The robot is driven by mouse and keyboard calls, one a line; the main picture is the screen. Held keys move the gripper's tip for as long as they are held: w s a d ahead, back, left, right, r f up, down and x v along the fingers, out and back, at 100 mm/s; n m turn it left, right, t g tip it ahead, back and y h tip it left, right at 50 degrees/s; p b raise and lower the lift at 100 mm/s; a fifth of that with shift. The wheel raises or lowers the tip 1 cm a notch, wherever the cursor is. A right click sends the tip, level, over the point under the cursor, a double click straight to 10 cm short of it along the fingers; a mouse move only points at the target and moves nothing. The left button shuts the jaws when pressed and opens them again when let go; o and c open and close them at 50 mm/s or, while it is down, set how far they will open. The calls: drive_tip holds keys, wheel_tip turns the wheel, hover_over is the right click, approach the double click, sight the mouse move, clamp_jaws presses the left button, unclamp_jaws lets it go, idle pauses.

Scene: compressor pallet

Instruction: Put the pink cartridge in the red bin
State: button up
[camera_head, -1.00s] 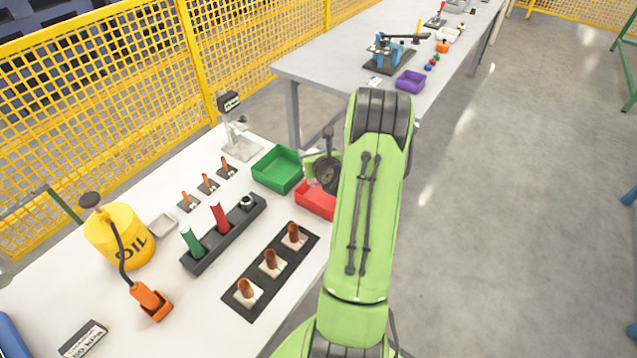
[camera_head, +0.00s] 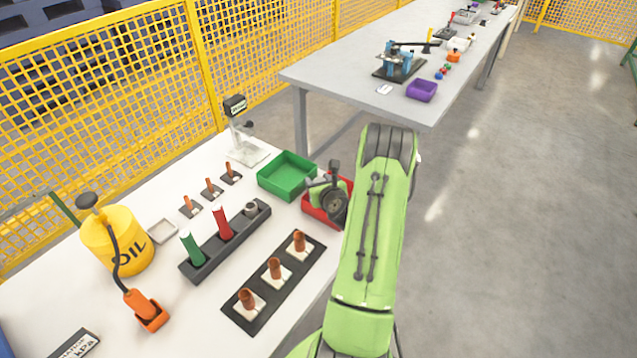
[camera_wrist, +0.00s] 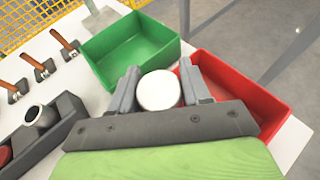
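My gripper (camera_wrist: 160,88) is closed around a round object with a white end (camera_wrist: 158,91). Its sides are hidden, so I cannot see any pink on it. The red bin also shows in the wrist view (camera_wrist: 258,96), to the right of the fingers, partly covered by the right finger. A black rack (camera_head: 216,257) holds a green cartridge (camera_head: 192,248) and a red cartridge (camera_head: 223,224). Its third place (camera_head: 250,209) shows a grey ring.
A green bin (camera_head: 287,176) stands left of the red bin. A black plate (camera_head: 257,314) with several brown-handled pieces lies in front. A yellow oil can (camera_head: 117,240) and a scale-like stand (camera_head: 243,140) are on the left. A grey table (camera_head: 340,75) stands behind.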

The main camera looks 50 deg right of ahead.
drive_tip(key=o, duration=0.4)
drive_tip(key=b+v, duration=0.6)
drive_tip(key=v, duration=0.3)
drive_tip(key=shift+s+r, duration=0.15)
drive_tip(key=shift+s, duration=0.25)
drive_tip(key=w+a+r+n+g+y+b, duration=0.1)
drive_tip(key=a+r+n+g+y, duration=0.15)
drive_tip(key=a+n, duration=0.9)
drive_tip(key=w+a+r+n+g+y+b, duration=0.15)
drive_tip(key=a+n+y, duration=0.25)
drive_tip(key=a+n, duration=0.75)
drive_tip(key=s+a+r+n, duration=0.2)
drive_tip(key=s+a+n, duration=0.1)
drive_tip(key=s+n, duration=0.2)
drive_tip(key=s+a+r+n+g, duration=0.1)
drive_tip(key=s+a+r+n, duration=0.1)
drive_tip(key=s+n, duration=0.3)
drive_tip(key=s+a+r+n+g, duration=0.1)
drive_tip(key=s+a+r+n, duration=0.2)
drive_tip(key=n, duration=0.6)
drive_tip(key=shift+s+a+y, duration=0.15)
drive_tip(key=shift+s+a, duration=0.25)
drive_tip(key=shift+s, duration=0.2)
drive_tip(key=shift+s+a+y, duration=0.1)
drive_tip(key=shift+s+a, duration=0.3)
drive_tip(key=shift+s, duration=0.25)
drive_tip(key=shift+r+p, duration=0.1)
drive_tip(key=shift+p, duration=0.2)
